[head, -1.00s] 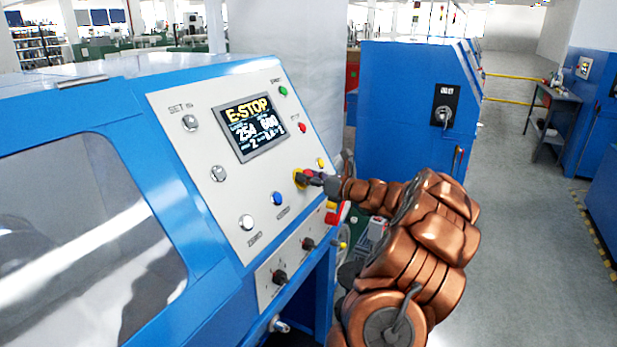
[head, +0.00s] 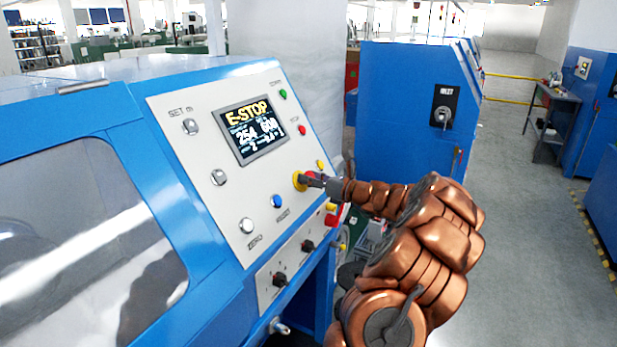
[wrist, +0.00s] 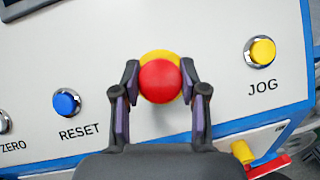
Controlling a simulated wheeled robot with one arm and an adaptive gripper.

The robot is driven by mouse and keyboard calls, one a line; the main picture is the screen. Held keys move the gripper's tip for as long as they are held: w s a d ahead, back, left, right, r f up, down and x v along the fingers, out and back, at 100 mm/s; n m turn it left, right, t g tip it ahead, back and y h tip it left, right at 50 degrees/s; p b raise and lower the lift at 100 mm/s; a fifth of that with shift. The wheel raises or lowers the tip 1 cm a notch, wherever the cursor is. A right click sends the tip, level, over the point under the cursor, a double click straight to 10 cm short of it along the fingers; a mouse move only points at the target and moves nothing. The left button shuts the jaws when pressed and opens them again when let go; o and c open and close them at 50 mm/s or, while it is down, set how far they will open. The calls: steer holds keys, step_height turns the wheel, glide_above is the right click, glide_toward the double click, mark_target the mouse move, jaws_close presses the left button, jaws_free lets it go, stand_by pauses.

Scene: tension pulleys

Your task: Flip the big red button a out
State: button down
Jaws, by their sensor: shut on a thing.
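The big red button (wrist: 160,82) with its yellow base (wrist: 159,56) is on the white control panel (wrist: 60,35). In the wrist view it sits between the two fingers of my gripper (wrist: 160,86), which are shut on its sides. In the head view my gripper (head: 312,179) reaches the panel's right side from the right. The yellow base (head: 298,181) shows there, while the red cap is mostly hidden by the fingers. The screen (head: 250,130) on the panel reads E-STOP.
A blue RESET button (wrist: 66,102) lies left of my gripper and a yellow JOG button (wrist: 260,52) right of it. Two black knobs (head: 279,279) are on the lower panel. A blue cabinet (head: 395,110) stands behind; open floor (head: 530,240) is at the right.

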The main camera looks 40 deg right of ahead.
steer(key=c, duration=0.6)
jaws_free()
steer(key=shift+s+r, duration=0.1)
steer(key=shift+s, duration=0.05)
steer(key=s, duration=0.4)
steer(key=s+d, duration=0.1)
steer(key=s, duration=0.3)
steer(key=s+d, duration=0.1)
steer(key=s, duration=0.3)
